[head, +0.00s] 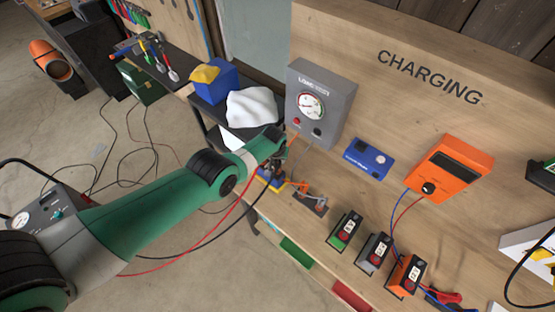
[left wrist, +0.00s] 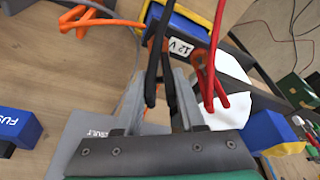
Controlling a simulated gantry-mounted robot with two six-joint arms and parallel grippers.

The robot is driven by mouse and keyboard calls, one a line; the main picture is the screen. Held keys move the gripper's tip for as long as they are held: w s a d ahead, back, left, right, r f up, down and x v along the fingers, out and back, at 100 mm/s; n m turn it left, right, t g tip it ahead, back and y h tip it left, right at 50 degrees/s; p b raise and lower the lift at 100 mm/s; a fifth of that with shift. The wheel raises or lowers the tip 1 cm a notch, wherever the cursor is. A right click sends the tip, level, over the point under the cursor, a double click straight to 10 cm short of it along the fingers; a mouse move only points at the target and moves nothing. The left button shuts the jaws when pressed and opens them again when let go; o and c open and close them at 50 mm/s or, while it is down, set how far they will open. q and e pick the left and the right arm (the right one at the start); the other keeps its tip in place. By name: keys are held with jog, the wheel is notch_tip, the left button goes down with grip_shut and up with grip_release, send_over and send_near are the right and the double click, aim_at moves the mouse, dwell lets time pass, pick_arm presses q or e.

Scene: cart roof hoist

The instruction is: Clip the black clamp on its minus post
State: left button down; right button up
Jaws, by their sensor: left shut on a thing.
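My left gripper (head: 278,152) (left wrist: 160,82) is at the battery by the bench's left edge. In the left wrist view its fingers are closed around the black clamp (left wrist: 153,62). The blue and yellow 12 V battery (head: 270,180) also shows just beyond the fingers in the left wrist view (left wrist: 190,22). A red clamp (left wrist: 208,82) is beside the black one, at the battery's other side. The minus post is hidden behind the clamp and fingers; I cannot tell whether the clamp touches it. My right gripper is not in view.
An orange clamp (head: 300,186) lies by the battery. A grey meter box (head: 320,105), blue box (head: 367,158) and orange meter (head: 446,168) stand behind. Several small batteries (head: 374,252) line the bench's front. Red and black cables (head: 205,240) hang across the gap left of the bench.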

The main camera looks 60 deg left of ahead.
pick_arm(q)
jog(key=shift+f+b, duration=0.6)
jog(key=shift+f, duration=0.15)
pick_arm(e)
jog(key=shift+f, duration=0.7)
pick_arm(q)
jog(key=shift+c, duration=2.2)
grip_release()
jog(key=shift+r, duration=0.1)
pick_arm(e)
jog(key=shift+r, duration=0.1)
